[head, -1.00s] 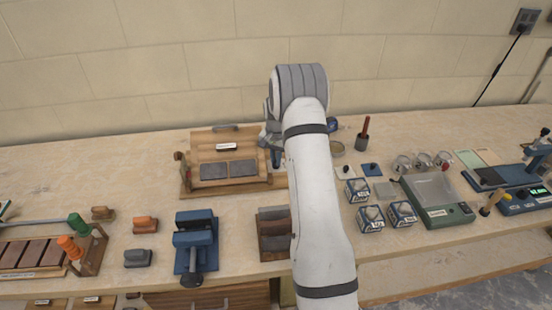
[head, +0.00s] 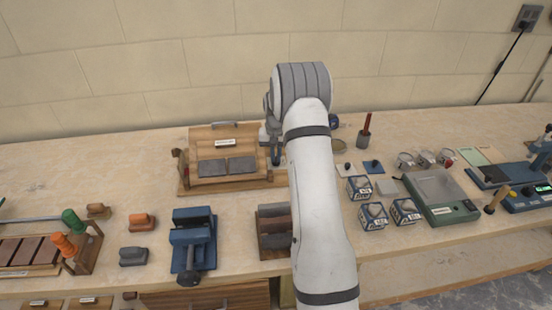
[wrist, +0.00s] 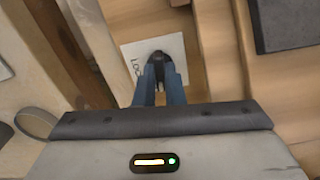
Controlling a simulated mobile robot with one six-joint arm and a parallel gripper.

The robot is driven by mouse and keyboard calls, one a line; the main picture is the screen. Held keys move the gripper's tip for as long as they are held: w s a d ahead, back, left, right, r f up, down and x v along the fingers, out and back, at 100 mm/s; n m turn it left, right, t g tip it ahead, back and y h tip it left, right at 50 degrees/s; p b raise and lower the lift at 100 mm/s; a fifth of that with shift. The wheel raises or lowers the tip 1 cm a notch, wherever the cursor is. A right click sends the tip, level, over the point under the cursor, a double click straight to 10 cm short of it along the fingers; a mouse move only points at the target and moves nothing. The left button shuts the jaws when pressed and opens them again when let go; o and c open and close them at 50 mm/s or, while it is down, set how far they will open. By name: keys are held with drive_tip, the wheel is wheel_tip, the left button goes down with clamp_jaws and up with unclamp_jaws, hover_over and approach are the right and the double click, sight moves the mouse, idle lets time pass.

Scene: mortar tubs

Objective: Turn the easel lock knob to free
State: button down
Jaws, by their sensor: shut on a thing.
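The wooden easel (head: 222,186) stands at the back of the bench with two grey slabs resting on it. My gripper (head: 276,160) is at the easel's right side, fingers pointing down. In the wrist view its blue fingers (wrist: 160,78) are shut on the dark lock knob (wrist: 159,56). The knob sits in front of a white label (wrist: 136,56), where only letters like "LOC" show and the rest is hidden. The fingers cover much of the knob, so I cannot tell which way it is turned. In the head view the knob cannot be made out.
A blue vise-like tool (head: 194,238) and a wooden block rack (head: 265,211) stand in front of the easel. Several labelled cubes and a green scale (head: 452,210) are to the right of my arm. Bare bench lies between the easel and the vise-like tool.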

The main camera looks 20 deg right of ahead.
sight(276, 158)
drive_tip(key=shift+n, duration=0.7)
drive_tip(key=shift+b, duration=0.3)
drive_tip(key=c, duration=1.5)
unclamp_jaws()
wheel_tip(276, 158, up, 7)
drive_tip(key=shift+f+b, duration=0.1)
drive_tip(key=shift+b, duration=0.45)
drive_tip(key=shift+r, duration=0.5)
